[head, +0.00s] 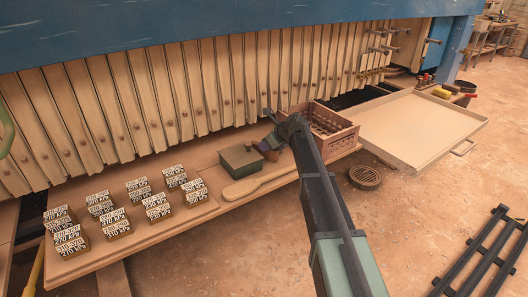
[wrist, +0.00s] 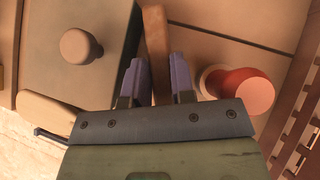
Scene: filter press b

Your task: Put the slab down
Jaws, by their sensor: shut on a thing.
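In the wrist view my gripper (wrist: 158,60) is shut on a narrow brown slab (wrist: 156,30), which stands edge-on between the two purple fingers. The slab's far end reaches past the fingertips toward the top of the picture. In the head view my gripper (head: 270,141) is over the wooden bench, between the grey-green box and the brown crate. The slab is mostly hidden there by my arm and fingers. I cannot tell whether its underside touches the bench.
A grey-green box (head: 241,161) with a round knob (wrist: 80,46) is left of my gripper. A red-topped thing (wrist: 245,91) and a slatted crate (head: 333,128) are at its right. A paddle (head: 255,184) lies in front. Several labelled blocks (head: 118,222) stand at the left.

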